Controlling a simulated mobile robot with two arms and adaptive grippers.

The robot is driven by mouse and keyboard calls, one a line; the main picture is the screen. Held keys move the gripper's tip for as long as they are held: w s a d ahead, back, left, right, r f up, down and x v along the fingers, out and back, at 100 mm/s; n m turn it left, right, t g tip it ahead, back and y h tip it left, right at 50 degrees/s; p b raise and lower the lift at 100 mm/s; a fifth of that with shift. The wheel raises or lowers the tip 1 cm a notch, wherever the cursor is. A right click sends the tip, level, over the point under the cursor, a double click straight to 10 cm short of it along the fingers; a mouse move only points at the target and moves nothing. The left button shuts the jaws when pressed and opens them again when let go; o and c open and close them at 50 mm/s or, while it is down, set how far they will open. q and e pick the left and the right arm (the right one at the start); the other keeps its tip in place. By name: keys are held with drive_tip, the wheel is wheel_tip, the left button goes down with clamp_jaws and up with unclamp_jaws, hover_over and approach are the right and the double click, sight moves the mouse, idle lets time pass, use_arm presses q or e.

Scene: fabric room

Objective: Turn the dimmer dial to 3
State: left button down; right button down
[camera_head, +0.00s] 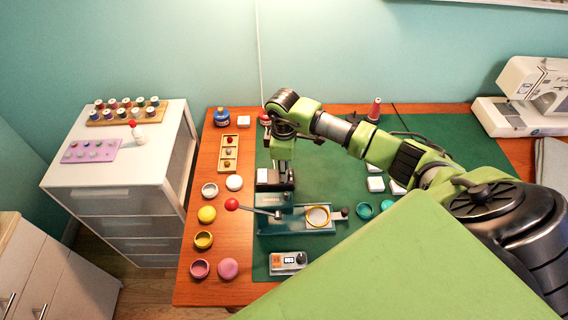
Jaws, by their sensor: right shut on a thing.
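A small grey box (288,262) with an orange part, a lit number display and a small knob lies at the front of the green mat. I cannot tell whether it is the dimmer, and its digits are too small to read surely. My right gripper (275,184) points down at the back of the teal hand press (295,222), well behind that box. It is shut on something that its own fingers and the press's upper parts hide. No dial marked with a 3 can be made out. My left gripper is not in view.
The press has a red-ball lever (232,204) and a round ring (318,216). Several round tins and lids stand along the table's left edge, near a wooden tray (222,167). A white drawer cabinet (115,177) stands left, a sewing machine (525,95) at the back right.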

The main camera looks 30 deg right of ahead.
drive_tip(key=shift+r+m, duration=0.1)
drive_tip(key=shift+m, duration=0.2)
drive_tip(key=c, duration=1.8)
unclamp_jaws()
drive_tip(key=r, duration=1.2)
drive_tip(key=shift+s+a, duration=0.15)
drive_tip(key=shift+s, duration=0.05)
